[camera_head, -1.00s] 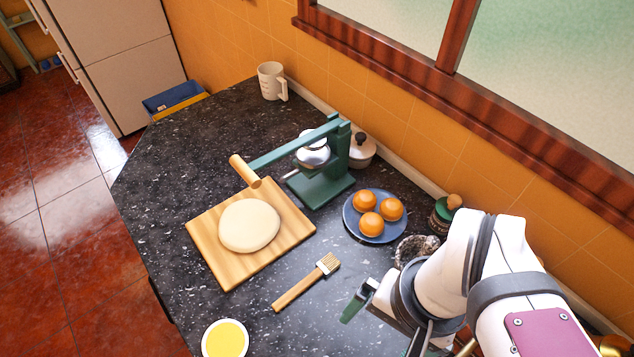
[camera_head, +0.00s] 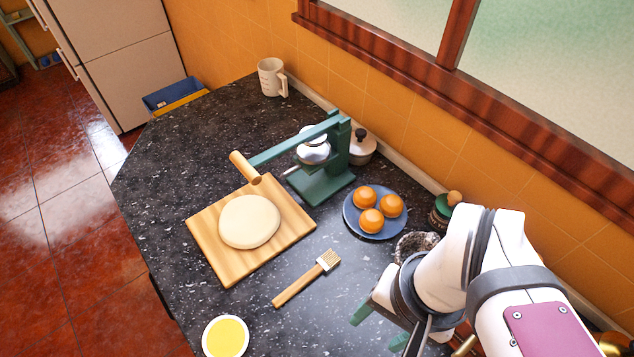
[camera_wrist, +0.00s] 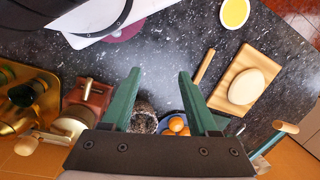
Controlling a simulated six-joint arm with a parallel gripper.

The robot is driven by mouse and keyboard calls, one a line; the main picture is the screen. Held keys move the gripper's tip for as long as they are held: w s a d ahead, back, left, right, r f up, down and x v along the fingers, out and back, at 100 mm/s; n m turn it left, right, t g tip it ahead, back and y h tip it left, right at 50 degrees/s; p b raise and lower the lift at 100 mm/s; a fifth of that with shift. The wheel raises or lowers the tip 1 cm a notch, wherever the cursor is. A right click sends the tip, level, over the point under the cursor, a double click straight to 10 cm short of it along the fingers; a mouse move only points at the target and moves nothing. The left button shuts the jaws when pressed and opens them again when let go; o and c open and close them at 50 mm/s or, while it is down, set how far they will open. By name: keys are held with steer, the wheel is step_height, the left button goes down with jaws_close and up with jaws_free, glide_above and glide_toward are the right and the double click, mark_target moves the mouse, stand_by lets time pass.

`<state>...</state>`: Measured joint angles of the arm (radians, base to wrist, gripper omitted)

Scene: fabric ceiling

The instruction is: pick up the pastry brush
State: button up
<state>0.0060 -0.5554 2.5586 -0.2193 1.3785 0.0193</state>
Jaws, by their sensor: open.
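The pastry brush (camera_head: 306,278) lies flat on the dark speckled counter, its wooden handle toward the lower left and its pale bristles toward the upper right. In the wrist view its handle (camera_wrist: 204,67) shows to the right of my gripper, and its bristle end is hidden behind the right finger. My gripper (camera_head: 377,326) is to the right of the brush in the head view, apart from it and above the counter. Its two green fingers are spread with nothing between them, as the wrist view (camera_wrist: 159,75) shows.
A wooden board (camera_head: 210,244) with dough (camera_head: 249,221) lies left of the brush. A blue plate (camera_head: 349,222) of oranges, a green press (camera_head: 322,187) and a stone mortar (camera_head: 413,244) stand behind. A bowl of yellow liquid (camera_head: 226,338) is at the front. Counter around the brush is clear.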

steer(key=w+a+m+h, duration=0.1)
steer(key=w+a, duration=0.2)
steer(key=w, duration=0.3)
steer(key=m, duration=0.2)
glide_above(289, 291)
steer(key=d, duration=0.1)
step_height(289, 291, down, 6)
steer(key=shift+h, duration=0.4)
steer(key=f, duration=1)
steer(key=a+f, duration=0.1)
steer(key=f, duration=0.4)
steer(key=shift+f, duration=0.25)
jaws_close()
